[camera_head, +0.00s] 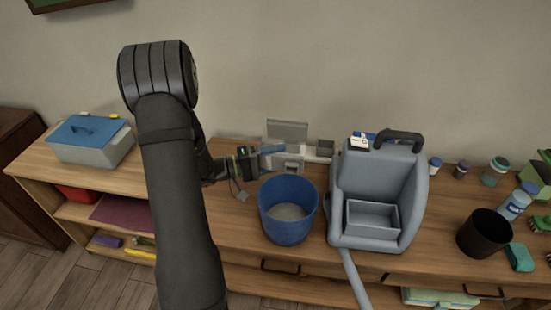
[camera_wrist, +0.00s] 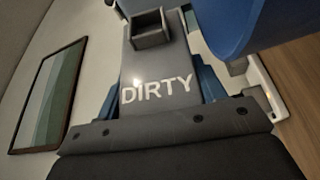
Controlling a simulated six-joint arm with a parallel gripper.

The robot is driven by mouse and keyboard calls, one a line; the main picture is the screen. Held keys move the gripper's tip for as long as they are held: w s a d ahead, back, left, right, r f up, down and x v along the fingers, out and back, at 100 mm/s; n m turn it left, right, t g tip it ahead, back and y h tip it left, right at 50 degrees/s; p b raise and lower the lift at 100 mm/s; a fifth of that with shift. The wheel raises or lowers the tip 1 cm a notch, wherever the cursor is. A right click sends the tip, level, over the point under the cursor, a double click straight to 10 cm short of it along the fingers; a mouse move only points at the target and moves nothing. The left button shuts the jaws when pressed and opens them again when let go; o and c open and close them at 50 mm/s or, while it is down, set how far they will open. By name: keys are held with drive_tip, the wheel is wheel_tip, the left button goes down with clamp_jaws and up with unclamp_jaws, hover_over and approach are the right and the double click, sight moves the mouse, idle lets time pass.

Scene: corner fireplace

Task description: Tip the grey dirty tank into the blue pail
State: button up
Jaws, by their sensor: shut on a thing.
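The grey dirty tank (camera_wrist: 145,65) fills the middle of the wrist view, with white "DIRTY" lettering and a square grey opening at its far end. My gripper (camera_wrist: 160,92) is shut on it, with a blue finger on each side. In the head view my gripper (camera_head: 262,153) is just behind the blue pail, and the tank (camera_head: 287,132) shows there in part against the wall. The blue pail (camera_head: 275,225) stands upright on the wooden top with a pale grey area inside. Its side also shows at upper right in the wrist view (camera_wrist: 262,25). I cannot tell the tank's exact tilt.
A grey machine (camera_head: 345,225) with an open cavity and a hose stands right of the pail. A black cup (camera_head: 485,234), bottles and brushes are farther right. A lidded box (camera_head: 90,150) sits at left. The wall (camera_head: 250,60) is close behind the tank.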

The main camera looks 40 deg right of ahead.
drive_tip(key=shift+r, duration=0.1)
idle(0.3)
drive_tip(key=shift+m+g, duration=0.3)
drive_tip(key=shift+m, duration=0.2)
drive_tip(key=shift+r, duration=0.15)
